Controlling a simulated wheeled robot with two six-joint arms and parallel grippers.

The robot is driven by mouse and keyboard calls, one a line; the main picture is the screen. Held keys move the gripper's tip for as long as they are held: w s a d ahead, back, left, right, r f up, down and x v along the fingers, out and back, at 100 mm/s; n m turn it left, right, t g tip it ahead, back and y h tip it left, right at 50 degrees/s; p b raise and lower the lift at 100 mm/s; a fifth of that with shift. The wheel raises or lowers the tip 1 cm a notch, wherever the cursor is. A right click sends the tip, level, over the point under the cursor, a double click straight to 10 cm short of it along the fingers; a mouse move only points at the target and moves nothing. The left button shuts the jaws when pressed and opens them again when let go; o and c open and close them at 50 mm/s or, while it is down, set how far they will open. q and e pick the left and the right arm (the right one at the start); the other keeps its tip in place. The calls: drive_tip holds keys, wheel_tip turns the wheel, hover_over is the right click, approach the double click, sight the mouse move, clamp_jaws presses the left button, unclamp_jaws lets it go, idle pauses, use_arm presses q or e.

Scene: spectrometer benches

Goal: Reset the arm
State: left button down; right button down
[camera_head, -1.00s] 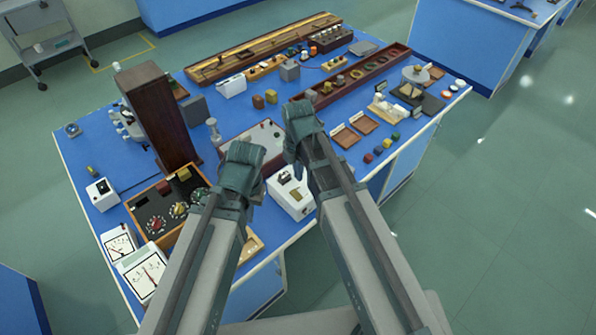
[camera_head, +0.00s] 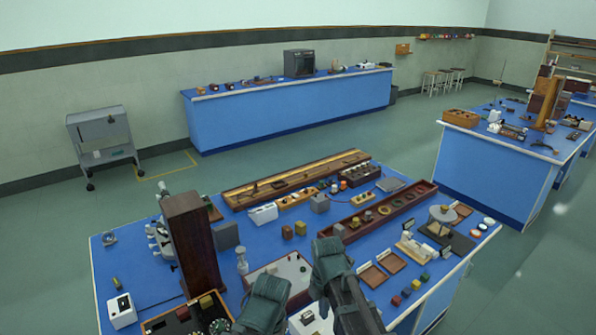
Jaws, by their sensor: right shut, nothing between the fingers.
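My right gripper (camera_head: 328,253) is above the front middle of the blue bench (camera_head: 150,290), its fingers pointing away from me. It is shut and empty. My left gripper (camera_head: 270,285) is lower and to its left, near the picture's bottom edge. Its fingers are seen from behind, so I cannot tell whether they are open. Both grippers overlap a pale-topped instrument box (camera_head: 293,270) in the picture. Most of both arms is cut off by the bottom edge.
A tall dark wooden case (camera_head: 190,240) stands left of the grippers. Long wooden trays (camera_head: 295,180) lie at the back of the bench. Small coloured blocks (camera_head: 406,291) lie to the right. Open floor (camera_head: 400,150) lies beyond, with other blue benches (camera_head: 290,110) farther off.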

drive_tip(key=s+a+f+m+b, duration=0.1)
drive_tip(key=s+f+m+b, duration=0.1)
drive_tip(key=m, duration=0.4)
drive_tip(key=s+a+f+m+b, duration=0.1)
drive_tip(key=s+f+m+b, duration=0.1)
drive_tip(key=s+m, duration=0.3)
drive_tip(key=s+a+f+m+h+b, duration=0.1)
drive_tip(key=s+m, duration=0.3)
drive_tip(key=m, duration=0.5)
drive_tip(key=shift+s+f+b, duration=0.2)
drive_tip(key=shift+f+b, duration=0.55)
drive_tip(key=shift+f, duration=0.1)
